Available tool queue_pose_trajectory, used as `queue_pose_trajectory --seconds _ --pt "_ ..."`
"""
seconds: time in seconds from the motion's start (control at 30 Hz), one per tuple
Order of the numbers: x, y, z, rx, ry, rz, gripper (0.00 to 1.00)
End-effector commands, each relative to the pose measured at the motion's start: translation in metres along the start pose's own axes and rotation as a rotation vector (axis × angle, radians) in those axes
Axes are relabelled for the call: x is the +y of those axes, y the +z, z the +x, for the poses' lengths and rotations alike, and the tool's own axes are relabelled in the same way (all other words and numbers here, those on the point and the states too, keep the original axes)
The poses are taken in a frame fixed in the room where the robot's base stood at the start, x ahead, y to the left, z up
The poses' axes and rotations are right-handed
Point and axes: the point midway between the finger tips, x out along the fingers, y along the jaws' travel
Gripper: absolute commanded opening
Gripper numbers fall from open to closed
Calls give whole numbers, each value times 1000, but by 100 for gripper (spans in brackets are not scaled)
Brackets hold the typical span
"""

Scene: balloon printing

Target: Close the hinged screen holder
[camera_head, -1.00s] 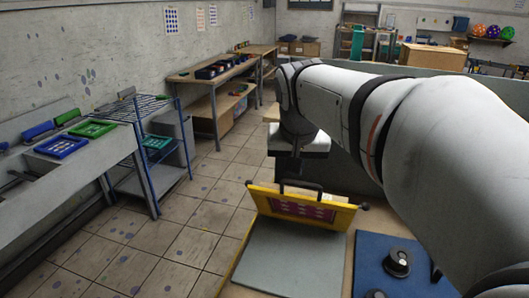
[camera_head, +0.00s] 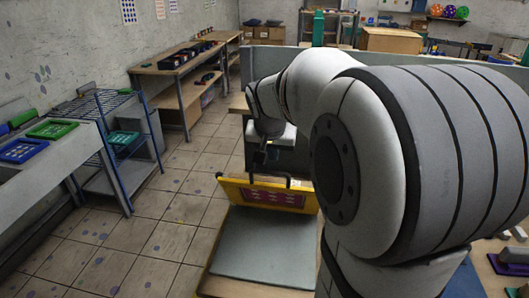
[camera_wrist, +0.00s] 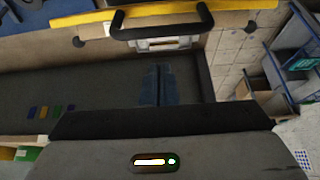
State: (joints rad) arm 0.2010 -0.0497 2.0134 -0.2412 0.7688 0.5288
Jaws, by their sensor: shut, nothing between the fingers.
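The hinged screen holder is a yellow frame (camera_head: 237,188) around a red screen (camera_head: 273,199) with pale prints. It stands raised and tilted at the back edge of a flat grey plate (camera_head: 265,248). In the wrist view the handle (camera_wrist: 162,31) is near the top, with part of the yellow frame (camera_wrist: 255,5). My gripper (camera_head: 266,157) points down just above the frame's top edge, by the handle. Its fingers (camera_wrist: 157,85) are shut and empty, apart from the handle in the wrist view.
My arm covers the right side of the head view. A blue mat (camera_head: 465,280) and a purple block (camera_head: 510,262) lie at the lower right. A blue wire rack (camera_head: 120,165) and a wooden bench (camera_head: 178,62) stand left across open tiled floor.

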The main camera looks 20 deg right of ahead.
Motion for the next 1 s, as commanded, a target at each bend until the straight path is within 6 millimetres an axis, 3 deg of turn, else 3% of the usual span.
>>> queue_pose_trajectory --seconds 0.2,0.73,1.0 --pt "0 17 3 -1 0 0 0" --pt "0 21 6 7 0 1 0" --pt "-4 35 14 58 0 -1 0"
